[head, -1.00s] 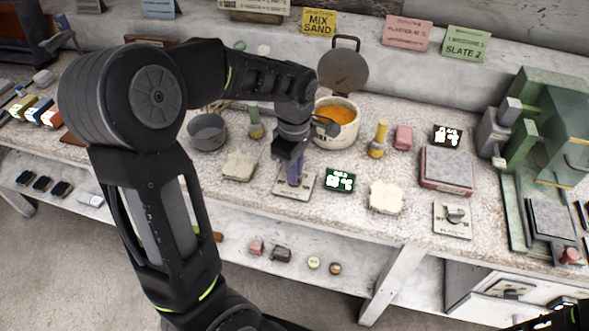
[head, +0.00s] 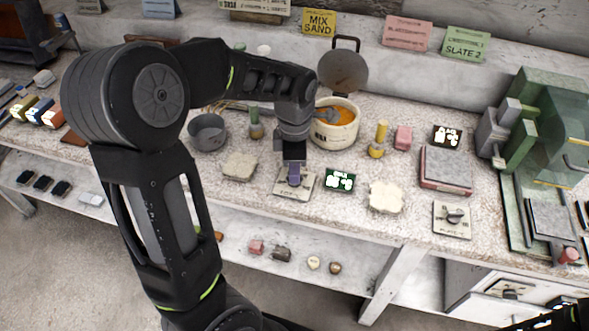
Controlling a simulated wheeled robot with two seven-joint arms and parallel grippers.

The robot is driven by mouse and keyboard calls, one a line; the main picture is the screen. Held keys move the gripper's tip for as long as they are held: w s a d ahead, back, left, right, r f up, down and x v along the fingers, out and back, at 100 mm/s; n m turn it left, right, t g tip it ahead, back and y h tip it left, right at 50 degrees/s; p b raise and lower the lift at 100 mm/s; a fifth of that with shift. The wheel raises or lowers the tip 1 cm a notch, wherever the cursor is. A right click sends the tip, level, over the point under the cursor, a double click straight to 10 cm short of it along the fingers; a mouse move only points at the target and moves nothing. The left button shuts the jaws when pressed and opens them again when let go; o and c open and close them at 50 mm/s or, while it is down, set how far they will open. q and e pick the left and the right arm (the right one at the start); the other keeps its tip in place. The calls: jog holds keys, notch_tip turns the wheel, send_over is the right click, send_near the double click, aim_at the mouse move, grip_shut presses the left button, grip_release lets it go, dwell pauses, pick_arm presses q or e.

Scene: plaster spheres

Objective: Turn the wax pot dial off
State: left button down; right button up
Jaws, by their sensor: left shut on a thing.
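The wax pot (head: 322,138) is a pale round pot of orange wax on the bench, its dark lid tilted up behind it. In front of it lies a pale dial plate (head: 284,190). My left gripper (head: 295,182) points down at this plate and is shut on the dial there. The fingers and wrist hide most of the knob, so its pointer setting cannot be read.
A second dial plate (head: 452,219) with a dark knob lies further right. A green machine (head: 545,125) fills the right end.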

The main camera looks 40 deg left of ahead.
pick_arm(q)
jog(key=c, duration=1.5)
grip_release()
jog(key=shift+r, duration=0.1)
notch_tip(320, 180, up, 8)
jog(key=shift+f, duration=0.2)
